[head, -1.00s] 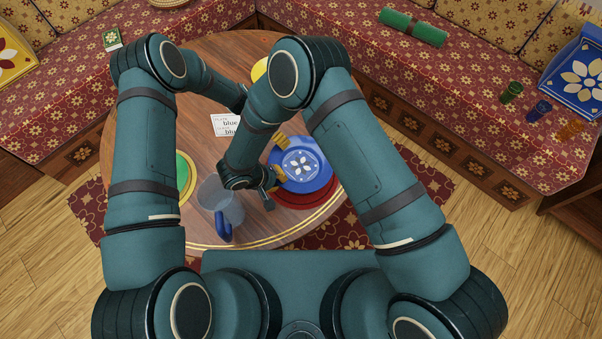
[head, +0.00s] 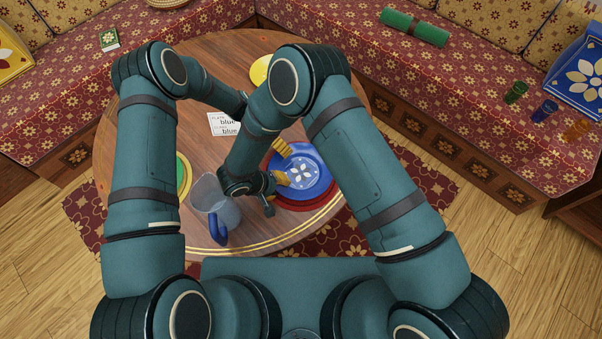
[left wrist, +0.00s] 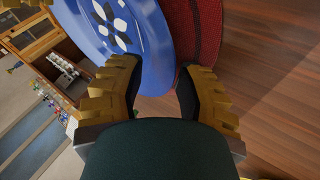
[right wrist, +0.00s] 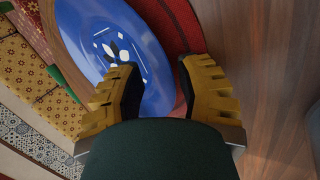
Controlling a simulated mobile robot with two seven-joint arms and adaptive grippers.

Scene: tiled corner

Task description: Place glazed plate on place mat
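The blue glazed plate (head: 318,178), with a white flower pattern, is over the round red place mat (head: 308,204) on the right of the table. I cannot tell whether it rests on the mat. My left gripper (head: 281,147) is at the plate's far left rim. In the left wrist view (left wrist: 155,75) its fingers are apart on either side of the plate's rim, with the red mat beyond. My right gripper (head: 276,191) is at the near left rim. In the right wrist view (right wrist: 157,80) its fingers are also apart, with the rim between them.
A clear jug (head: 221,203) with a blue handle stands left of my right gripper. A printed card (head: 223,124), a yellow plate (head: 260,70) and a green disc (head: 182,172) are on the wooden table (head: 150,215). Patterned benches surround the back.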

